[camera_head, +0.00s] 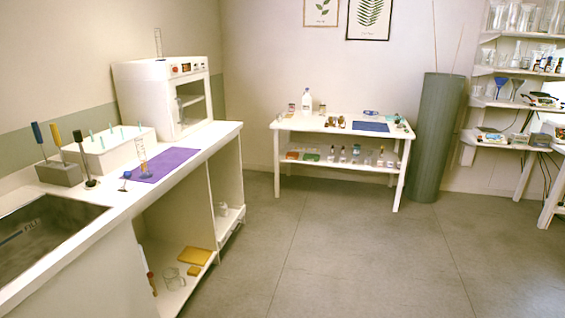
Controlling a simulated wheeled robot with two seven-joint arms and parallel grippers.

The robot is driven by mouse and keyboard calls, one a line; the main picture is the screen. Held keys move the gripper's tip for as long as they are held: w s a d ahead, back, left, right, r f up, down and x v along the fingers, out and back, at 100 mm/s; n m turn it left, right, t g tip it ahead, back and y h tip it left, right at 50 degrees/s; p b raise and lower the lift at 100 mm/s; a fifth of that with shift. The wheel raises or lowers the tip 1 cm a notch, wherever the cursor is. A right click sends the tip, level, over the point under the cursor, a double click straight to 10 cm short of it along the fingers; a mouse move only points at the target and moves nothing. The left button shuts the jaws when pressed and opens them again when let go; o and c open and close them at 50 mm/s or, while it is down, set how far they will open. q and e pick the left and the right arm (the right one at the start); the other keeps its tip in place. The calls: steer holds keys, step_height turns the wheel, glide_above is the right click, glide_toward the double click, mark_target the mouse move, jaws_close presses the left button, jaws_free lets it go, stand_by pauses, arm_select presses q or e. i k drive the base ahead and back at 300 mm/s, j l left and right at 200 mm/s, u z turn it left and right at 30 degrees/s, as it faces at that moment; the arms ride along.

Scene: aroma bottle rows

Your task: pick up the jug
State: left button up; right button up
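I cannot make out for certain which thing is the jug. A whitish bottle or jug (307,102) with a narrow top stands upright on the white table (345,125) at the back. A small pale vessel (223,209) sits low inside the open cabinet under the left counter, too small to identify. Several glass vessels (512,18) stand on the wall shelves at the right, and some may be jugs. Neither of my grippers is in view, so nothing is seen held.
A white counter (205,140) runs along the left with a sink (45,235), a purple mat (160,165), a graduated cylinder (142,155) and a white oven-like box (150,95). A green column (440,140) stands right of the table. The middle floor (320,250) is clear.

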mark_target(171, 274)
steer(key=i+l+u, duration=0.1)
steer(key=i, duration=0.5)
steer(key=i+l+u, duration=0.15)
steer(key=i, duration=0.45)
